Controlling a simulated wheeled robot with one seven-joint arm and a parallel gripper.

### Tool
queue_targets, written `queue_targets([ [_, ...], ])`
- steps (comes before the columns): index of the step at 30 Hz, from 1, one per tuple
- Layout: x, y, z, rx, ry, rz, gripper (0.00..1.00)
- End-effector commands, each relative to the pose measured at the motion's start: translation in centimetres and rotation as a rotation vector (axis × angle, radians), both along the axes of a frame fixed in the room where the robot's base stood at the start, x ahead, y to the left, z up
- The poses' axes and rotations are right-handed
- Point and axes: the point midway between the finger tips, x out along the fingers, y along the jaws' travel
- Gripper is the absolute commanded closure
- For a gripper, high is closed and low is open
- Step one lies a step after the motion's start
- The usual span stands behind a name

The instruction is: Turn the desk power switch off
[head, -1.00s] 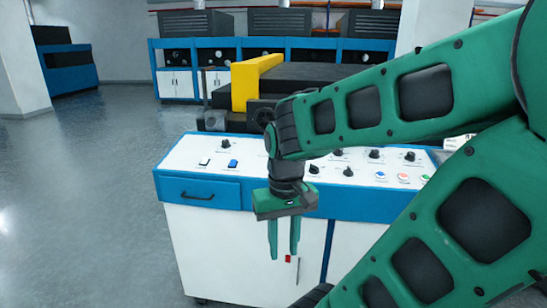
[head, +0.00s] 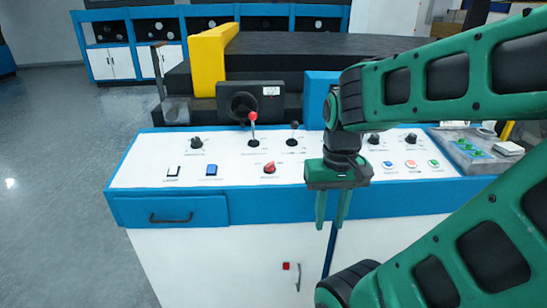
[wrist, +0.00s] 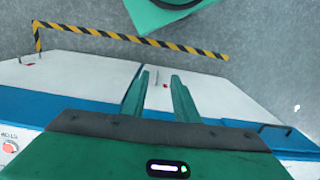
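The white and blue control desk (head: 150,152) stands in front of me. On its top are a white-and-dark rocker (head: 173,172), a blue rocker (head: 211,170) and a red rotary knob (head: 269,168). The labels are too small to read, so I cannot tell which one is the power switch. My gripper (head: 331,222) hangs pointing down before the desk's front face, right of these controls. Its fingers are apart and empty. In the wrist view my gripper (wrist: 160,76) also shows open, with nothing between the fingers.
A red-tipped lever (head: 253,120) and a black-tipped lever (head: 293,127) rise from the desk top. Red, blue and green buttons (head: 411,164) sit at the right. A yellow machine part (head: 208,62) stands behind. Black-yellow floor tape (wrist: 130,39) shows in the wrist view. The floor at left is clear.

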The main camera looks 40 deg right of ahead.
Motion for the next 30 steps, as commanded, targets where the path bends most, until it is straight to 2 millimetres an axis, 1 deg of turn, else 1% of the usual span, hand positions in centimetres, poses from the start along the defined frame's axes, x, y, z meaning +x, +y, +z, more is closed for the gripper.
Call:
queue_targets([
  [6,0.0,0.0,0.0,0.0,0.0,-0.001,0.73],
  [8,-0.7,0.0,0.6,0.0,-0.013,-0.008,0.73],
  [10,0.1,-0.3,1.3,-0.003,-0.022,-0.04,0.73],
  [11,0.8,-1.0,1.7,-0.004,-0.025,-0.062,0.73],
  [14,4.6,-2.0,3.6,-0.007,-0.039,-0.173,0.73],
  [15,6.5,-2.3,4.5,-0.007,-0.046,-0.231,0.73],
  [17,9.5,-2.8,5.9,-0.006,-0.06,-0.324,0.73],
  [18,11.6,-3.1,6.8,-0.002,-0.07,-0.384,0.73],
  [20,14.6,-3.5,7.9,0.005,-0.081,-0.471,0.73],
  [21,16.5,-3.7,8.6,0.01,-0.088,-0.526,0.73],
  [24,20.6,-4.1,9.9,0.026,-0.101,-0.647,0.73],
  [27,23.6,-4.3,10.7,0.04,-0.111,-0.736,0.73],
  [30,25.3,-4.4,11.1,0.049,-0.114,-0.791,0.73],
])
